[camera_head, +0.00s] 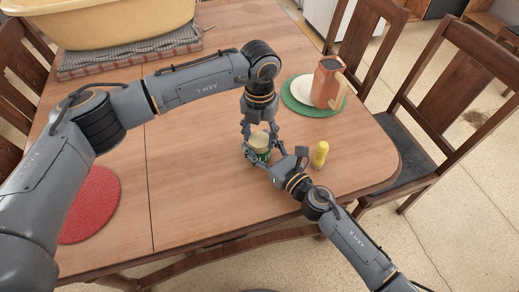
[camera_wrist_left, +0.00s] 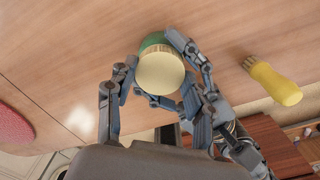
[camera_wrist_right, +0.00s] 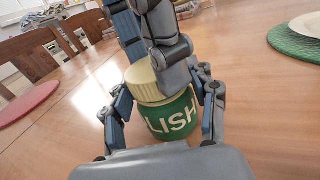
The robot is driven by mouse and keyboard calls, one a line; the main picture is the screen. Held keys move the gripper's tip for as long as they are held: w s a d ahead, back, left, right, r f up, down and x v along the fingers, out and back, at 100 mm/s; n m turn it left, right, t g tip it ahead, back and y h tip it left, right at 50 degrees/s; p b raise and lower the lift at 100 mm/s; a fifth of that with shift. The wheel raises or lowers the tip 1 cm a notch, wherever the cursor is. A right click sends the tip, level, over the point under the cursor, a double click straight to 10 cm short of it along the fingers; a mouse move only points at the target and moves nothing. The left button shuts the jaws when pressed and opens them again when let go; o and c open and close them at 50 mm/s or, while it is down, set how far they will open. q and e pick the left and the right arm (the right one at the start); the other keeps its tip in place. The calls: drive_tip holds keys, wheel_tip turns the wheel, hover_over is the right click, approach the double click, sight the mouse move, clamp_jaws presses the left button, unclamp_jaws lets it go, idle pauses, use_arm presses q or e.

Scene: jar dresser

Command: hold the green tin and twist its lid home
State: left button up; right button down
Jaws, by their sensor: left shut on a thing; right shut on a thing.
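The green tin (camera_head: 262,154) stands upright on the wooden table, with its cream ribbed lid (camera_head: 259,140) on top. In the right wrist view the green tin (camera_wrist_right: 173,119) shows the letters "LISH" and its lid (camera_wrist_right: 142,82) sits on it. Whether a gap remains under the lid I cannot tell. My left gripper (camera_head: 261,138) comes from above and is shut on the lid; in the left wrist view the lid (camera_wrist_left: 160,73) lies between its fingers. My right gripper (camera_wrist_right: 160,110) comes from the side, low down, and is shut on the tin's body.
A yellow-handled brush (camera_head: 320,155) stands close to the right of the tin. A terracotta jug (camera_head: 327,85) and a pale plate (camera_head: 303,91) are on a green mat (camera_head: 297,108) behind. A red mat (camera_head: 92,205) lies left. A yellow tub (camera_head: 100,22) is at the back left.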

use_arm(q)
drive_tip(key=m, duration=1)
drive_tip(key=o, duration=1.3)
drive_tip(key=shift+r, duration=0.1)
drive_tip(key=shift+r, duration=2.15)
drive_tip(key=shift+c, duration=0.5)
